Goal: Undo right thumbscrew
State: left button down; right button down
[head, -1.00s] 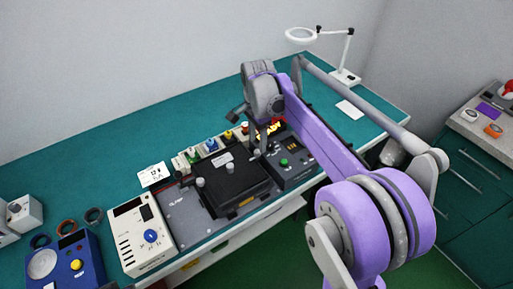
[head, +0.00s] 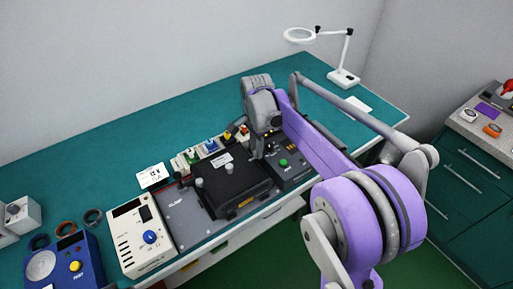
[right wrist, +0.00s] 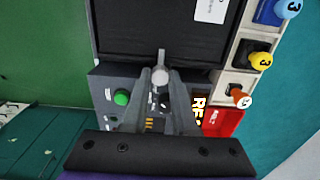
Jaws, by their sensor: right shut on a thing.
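The black fixture lid (head: 240,185) lies on a grey base plate on the bench. A grey knob (head: 201,182) stands at its left side and another (head: 229,168) near its middle. My right gripper (head: 257,153) reaches down at the lid's right edge and partly covers that spot. In the right wrist view, my right gripper (right wrist: 160,92) has its fingertips together on the grey right thumbscrew (right wrist: 160,74), at the edge of the black lid (right wrist: 125,40). Whether the thumbscrew is still threaded in cannot be told. My left gripper is not in view.
A control box with a green button (head: 283,162) stands right of the lid. Coloured knobs (head: 210,144) line the back. A white instrument (head: 137,238) and a blue tester (head: 68,262) stand left. The teal bench (head: 110,150) is clear behind.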

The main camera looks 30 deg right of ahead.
jog(key=shift+n, duration=0.3)
jog(key=n, duration=0.9)
jog(key=shift+b, duration=0.3)
jog(key=n, duration=0.4)
jog(key=shift+n, duration=2.2)
jog(key=c, duration=0.7)
grip_release()
